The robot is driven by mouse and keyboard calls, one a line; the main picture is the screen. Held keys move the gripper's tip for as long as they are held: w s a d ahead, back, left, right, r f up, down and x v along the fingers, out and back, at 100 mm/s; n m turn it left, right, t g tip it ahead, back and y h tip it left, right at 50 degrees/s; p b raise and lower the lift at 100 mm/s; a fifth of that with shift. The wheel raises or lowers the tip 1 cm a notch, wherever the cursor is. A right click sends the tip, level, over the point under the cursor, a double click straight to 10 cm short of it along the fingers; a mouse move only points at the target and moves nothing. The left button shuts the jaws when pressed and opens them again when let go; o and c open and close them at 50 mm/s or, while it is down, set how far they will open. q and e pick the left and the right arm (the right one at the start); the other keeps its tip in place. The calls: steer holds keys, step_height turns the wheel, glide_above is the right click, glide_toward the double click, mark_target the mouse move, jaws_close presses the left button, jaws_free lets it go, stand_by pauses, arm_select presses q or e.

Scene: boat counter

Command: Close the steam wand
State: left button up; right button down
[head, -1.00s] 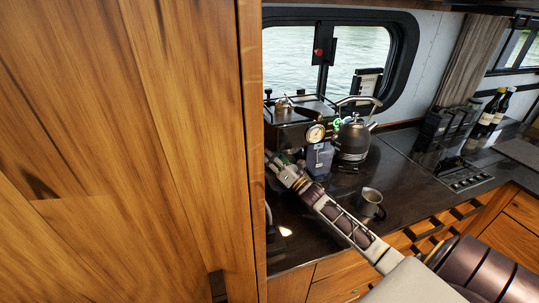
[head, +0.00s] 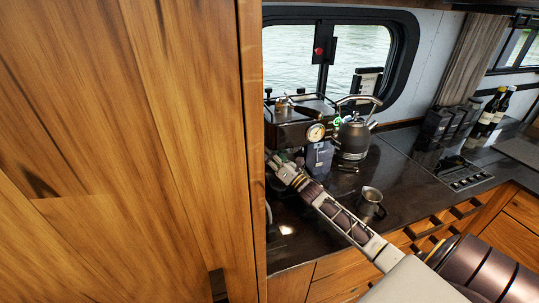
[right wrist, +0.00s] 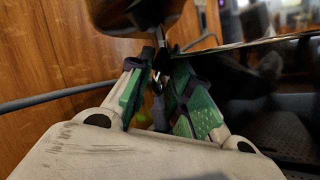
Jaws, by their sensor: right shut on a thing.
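The espresso machine (head: 292,133) stands on the dark counter in the head view, partly hidden by the wooden panel on the left. My right gripper (head: 276,162) is at its lower front. In the right wrist view, my right gripper (right wrist: 158,78) has its green-padded fingers closed around a thin dark metal piece (right wrist: 157,88), which looks like the steam wand. A rounded dark shiny part (right wrist: 140,18) of the machine is just above the fingertips. The wand cannot be made out in the head view. My left gripper is not in view.
A tall wooden panel (head: 130,150) blocks the left half of the head view. A dark kettle (head: 354,138) stands right of the machine. A metal jug (head: 371,203) stands on the counter beside my right arm. Bottles (head: 490,112) stand at the far right.

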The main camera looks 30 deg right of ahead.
steer(key=shift+d+n+g+y+b, duration=0.2)
steer(key=shift+n+g+y+b, duration=0.3)
steer(key=shift+y+b, duration=0.5)
steer(key=c, duration=1.6)
jaws_free()
steer(key=shift+o, duration=0.2)
steer(key=shift+s+f, duration=0.1)
steer(key=shift+s, duration=0.1)
steer(key=shift+v, duration=5.85)
steer(key=shift+d+f, duration=0.1)
steer(key=shift+f, duration=0.05)
